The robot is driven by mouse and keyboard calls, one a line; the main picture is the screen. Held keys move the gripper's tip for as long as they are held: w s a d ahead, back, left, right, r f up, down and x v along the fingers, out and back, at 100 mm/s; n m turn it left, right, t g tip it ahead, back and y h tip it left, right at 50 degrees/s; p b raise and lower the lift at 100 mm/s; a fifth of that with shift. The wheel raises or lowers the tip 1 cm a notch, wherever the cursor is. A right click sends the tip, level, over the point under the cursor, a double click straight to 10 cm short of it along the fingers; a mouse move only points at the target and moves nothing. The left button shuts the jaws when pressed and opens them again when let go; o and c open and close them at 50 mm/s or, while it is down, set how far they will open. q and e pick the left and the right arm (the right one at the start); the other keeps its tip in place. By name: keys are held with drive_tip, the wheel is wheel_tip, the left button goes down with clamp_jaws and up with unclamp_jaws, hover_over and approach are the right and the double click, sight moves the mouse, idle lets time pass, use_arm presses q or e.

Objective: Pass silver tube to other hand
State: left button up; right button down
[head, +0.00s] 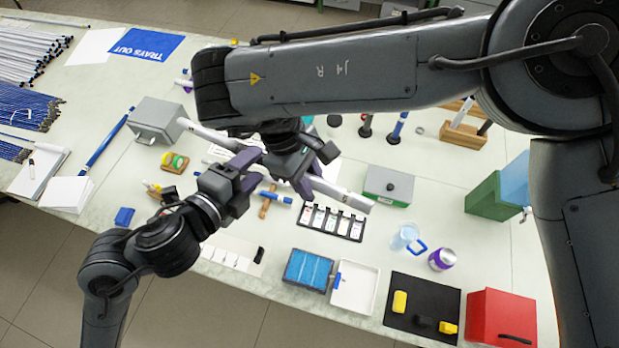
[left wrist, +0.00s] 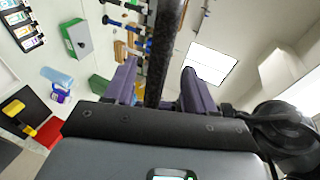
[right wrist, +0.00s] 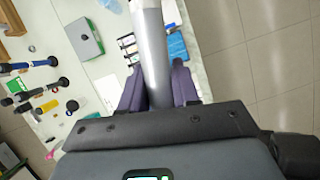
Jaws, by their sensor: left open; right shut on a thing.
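The silver tube (head: 345,195) is long and pale grey. It slants from upper left to lower right above the table in the head view. My right gripper (head: 313,168) is shut on it near its middle. In the right wrist view the tube (right wrist: 153,55) runs up from between the purple fingers (right wrist: 158,88). My left gripper (head: 258,170) is open beside the tube, just left of the right gripper. In the left wrist view a dark, shaded bar (left wrist: 163,55) passes between its parted fingers (left wrist: 160,85); contact cannot be told. My right forearm hides part of the scene behind.
Below lie a rack of small cards (head: 331,222), a grey-green box (head: 389,186), a blue tray (head: 307,270) and a white tray (head: 355,288). A grey metal box (head: 157,120) stands left. A red box (head: 501,318) is at front right. Bundled rods fill the far left.

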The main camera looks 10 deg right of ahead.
use_arm(q)
drive_tip(key=a+r+n+t+y, duration=0.4)
drive_tip(key=a+r+n, duration=0.25)
drive_tip(key=a, duration=0.25)
drive_tip(key=a+f+n+g+y, duration=0.2)
drive_tip(key=a+f+n+y, duration=0.4)
drive_tip(key=n, duration=0.4)
drive_tip(key=s+a+f+n+g, duration=0.1)
drive_tip(key=s+f+n+g, duration=0.2)
drive_tip(key=s+f, duration=0.7)
drive_tip(key=s+a+f+n+g+h, duration=0.1)
drive_tip(key=s+f+n+g, duration=0.3)
drive_tip(key=s+f, duration=0.6)
drive_tip(key=shift+s+a+f+g, duration=0.25)
drive_tip(key=shift+f+g, duration=0.85)
drive_tip(key=shift+f, duration=1.05)
